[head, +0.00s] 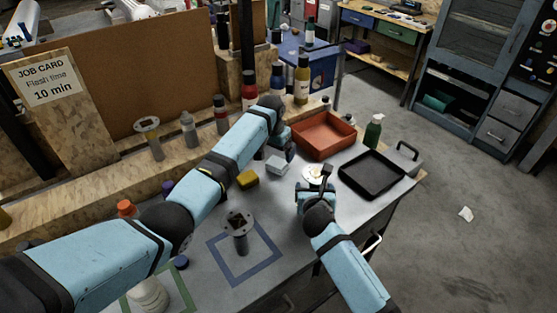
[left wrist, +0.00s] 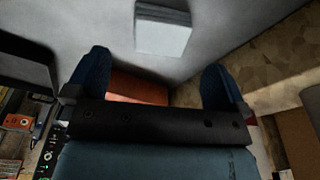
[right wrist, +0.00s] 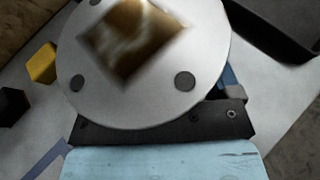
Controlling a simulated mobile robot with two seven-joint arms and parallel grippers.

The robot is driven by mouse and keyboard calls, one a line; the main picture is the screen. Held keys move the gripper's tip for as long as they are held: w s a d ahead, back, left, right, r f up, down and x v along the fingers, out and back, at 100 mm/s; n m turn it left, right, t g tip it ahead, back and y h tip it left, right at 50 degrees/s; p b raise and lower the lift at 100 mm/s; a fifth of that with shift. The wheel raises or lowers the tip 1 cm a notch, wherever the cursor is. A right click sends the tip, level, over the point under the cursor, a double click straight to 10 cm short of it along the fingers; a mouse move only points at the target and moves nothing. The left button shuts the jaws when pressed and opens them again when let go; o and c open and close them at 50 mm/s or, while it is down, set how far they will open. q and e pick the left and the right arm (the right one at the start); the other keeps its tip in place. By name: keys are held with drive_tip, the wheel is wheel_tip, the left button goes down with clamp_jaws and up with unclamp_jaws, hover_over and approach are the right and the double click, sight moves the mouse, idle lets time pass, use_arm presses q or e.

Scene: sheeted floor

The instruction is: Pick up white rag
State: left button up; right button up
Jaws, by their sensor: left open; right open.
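The white rag (head: 278,165) looks like a small folded, pale stack lying flat on the grey bench top. It also shows in the left wrist view (left wrist: 163,30), just beyond the fingertips and apart from them. My left gripper (head: 284,138) is at the far side of the rag, beside the red tray; its two fingers (left wrist: 152,62) are spread with nothing between them. My right gripper (head: 318,184) is to the right of the rag, by a round flanged part (head: 316,172). That part's disc (right wrist: 150,60) hides most of the right fingers in the right wrist view.
A red tray (head: 322,152), a black tray (head: 345,180) and a green bottle (head: 373,132) stand right of the rag. A yellow block (head: 247,179) is close on its left. Another flanged part (head: 239,238) stands in a blue square outline. Bottles line the wooden ledge behind.

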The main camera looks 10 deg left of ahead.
sight(277, 162)
use_arm(q)
drive_tip(key=shift+w+d+f, duration=0.1)
drive_tip(key=shift+w+f, duration=0.05)
drive_tip(key=shift+f, duration=0.9)
drive_tip(key=shift+w+d+f, duration=0.1)
drive_tip(key=shift+w+f, duration=0.1)
drive_tip(key=shift+f, duration=0.85)
drive_tip(key=shift+w+f, duration=0.15)
drive_tip(key=shift+f, duration=0.9)
drive_tip(key=c, duration=1.1)
drive_tip(key=shift+o, duration=0.2)
drive_tip(key=shift+r, duration=0.1)
wheel_tip(277, 162, up, 10)
drive_tip(key=shift+f, duration=0.1)
